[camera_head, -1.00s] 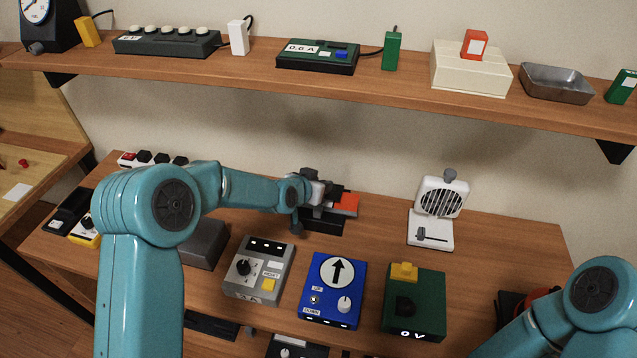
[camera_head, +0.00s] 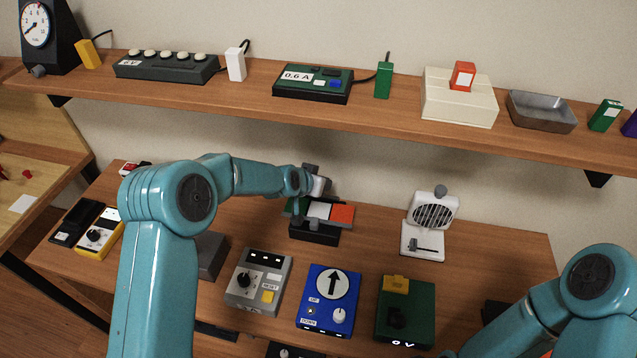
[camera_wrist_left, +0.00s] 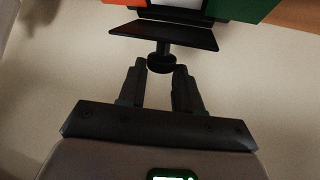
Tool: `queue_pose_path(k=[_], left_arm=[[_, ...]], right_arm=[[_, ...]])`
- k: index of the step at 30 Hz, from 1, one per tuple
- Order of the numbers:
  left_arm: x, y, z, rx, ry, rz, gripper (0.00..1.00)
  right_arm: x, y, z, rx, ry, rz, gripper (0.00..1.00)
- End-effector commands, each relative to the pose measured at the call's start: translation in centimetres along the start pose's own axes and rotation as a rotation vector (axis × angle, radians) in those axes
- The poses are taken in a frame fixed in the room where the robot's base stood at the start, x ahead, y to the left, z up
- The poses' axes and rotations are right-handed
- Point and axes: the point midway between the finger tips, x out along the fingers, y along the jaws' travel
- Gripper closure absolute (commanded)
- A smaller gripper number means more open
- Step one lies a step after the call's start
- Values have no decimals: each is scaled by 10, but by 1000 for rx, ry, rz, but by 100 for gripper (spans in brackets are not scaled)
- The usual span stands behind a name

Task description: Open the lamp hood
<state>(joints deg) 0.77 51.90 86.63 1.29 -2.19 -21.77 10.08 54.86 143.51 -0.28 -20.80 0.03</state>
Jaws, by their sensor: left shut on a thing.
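The lamp unit is a low black box (camera_head: 314,235) towards the back of the desk. Green (camera_head: 292,206), white (camera_head: 318,210) and orange (camera_head: 342,215) panels show on its top. My left gripper (camera_head: 317,186) is just behind and above these panels, partly covered by its own arm. In the left wrist view, the hood shows as a thin black plate (camera_wrist_left: 170,36) with a round black knob (camera_wrist_left: 161,62) on a short stem. The left gripper (camera_wrist_left: 160,72) is shut on this knob. My right arm enters at the lower right; its gripper is out of view.
A white device with a round grille (camera_head: 433,212) stands to the right. Grey (camera_head: 258,280), blue (camera_head: 329,300) and green (camera_head: 405,310) control boxes stand in front. A wooden shelf (camera_head: 200,92) with several devices runs above the desk.

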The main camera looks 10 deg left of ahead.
Motion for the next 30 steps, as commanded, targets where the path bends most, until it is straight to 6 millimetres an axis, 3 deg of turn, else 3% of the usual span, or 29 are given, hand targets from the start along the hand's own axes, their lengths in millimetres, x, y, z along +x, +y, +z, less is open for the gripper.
queue_pose_path(k=[1, 10, 11, 12, 13, 23, 26, 30], left_arm=[[-2, -3, -10, 3, 24, -8, 100], [-1, -3, -11, 3, 24, -9, 100], [-1, -3, -11, 3, 24, -9, 60], [-1, -3, -11, 3, 23, -8, 47], [-1, -3, -11, 3, 22, -8, 42], [-2, -2, -6, 1, 13, -5, 42], [-13, -2, -6, 1, 13, -5, 42], [-45, -2, -7, 0, 15, -5, 42]], right_arm=[[0, 0, 0, 0, 0, 0, 57], [0, 0, 0, 0, 0, 0, 57], [0, 0, 0, 0, 0, 0, 57], [0, 0, 0, 0, 0, 0, 57], [0, 0, 0, 0, 0, 0, 57], [0, 0, 0, 0, 0, 0, 57], [1, 0, 0, 0, 0, 0, 57], [3, 1, 0, 0, 0, 0, 57]])
